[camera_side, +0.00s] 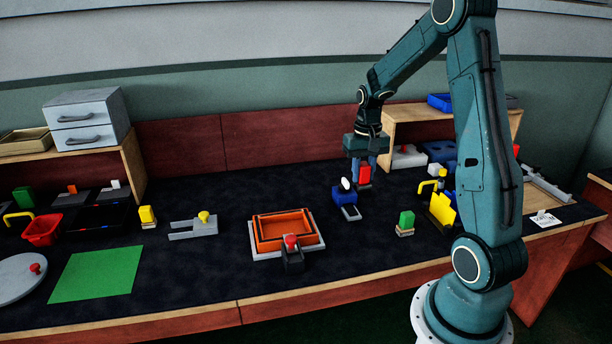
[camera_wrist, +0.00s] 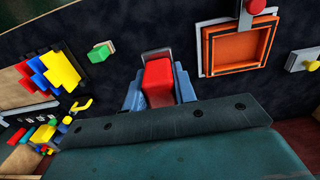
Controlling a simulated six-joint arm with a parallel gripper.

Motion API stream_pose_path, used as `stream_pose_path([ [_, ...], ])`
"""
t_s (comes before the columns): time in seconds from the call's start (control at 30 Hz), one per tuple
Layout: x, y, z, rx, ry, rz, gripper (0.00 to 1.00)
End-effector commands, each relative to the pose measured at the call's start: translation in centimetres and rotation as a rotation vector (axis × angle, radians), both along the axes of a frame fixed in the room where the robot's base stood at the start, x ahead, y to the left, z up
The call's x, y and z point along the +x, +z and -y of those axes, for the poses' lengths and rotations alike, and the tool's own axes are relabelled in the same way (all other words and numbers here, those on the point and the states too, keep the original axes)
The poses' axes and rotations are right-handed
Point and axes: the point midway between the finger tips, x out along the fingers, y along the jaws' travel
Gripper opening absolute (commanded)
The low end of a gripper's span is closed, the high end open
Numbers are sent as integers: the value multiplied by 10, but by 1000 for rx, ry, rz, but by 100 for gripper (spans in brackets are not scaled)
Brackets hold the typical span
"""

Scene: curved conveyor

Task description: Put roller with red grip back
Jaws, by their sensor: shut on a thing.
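My gripper (camera_side: 364,172) points down over the middle right of the dark table in the side view. It is shut on the red grip (camera_side: 364,176) of the roller. In the wrist view the red grip (camera_wrist: 158,80) sits between my two blue-grey fingers, with a grey metal edge beyond it. A blue block (camera_side: 344,196) with a grey plate at its foot stands just left of and below the grip in the side view. A white rounded piece (camera_side: 345,184) shows at its top; I cannot tell whether it belongs to the roller or the block.
An orange tray (camera_side: 284,244) with a red-knobbed black clamp stands left of centre. A green block (camera_side: 406,219) and a yellow stepped piece (camera_side: 441,212) lie to the right. A wooden shelf (camera_side: 404,112) stands behind. The table between tray and blue block is clear.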

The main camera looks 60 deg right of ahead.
Motion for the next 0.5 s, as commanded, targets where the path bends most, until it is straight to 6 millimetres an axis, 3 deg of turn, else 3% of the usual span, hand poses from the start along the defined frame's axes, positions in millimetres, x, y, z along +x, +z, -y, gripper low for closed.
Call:
stream_pose_path([
  [0.5, 0, -92, -1, 4, 1, -4, 9],
])
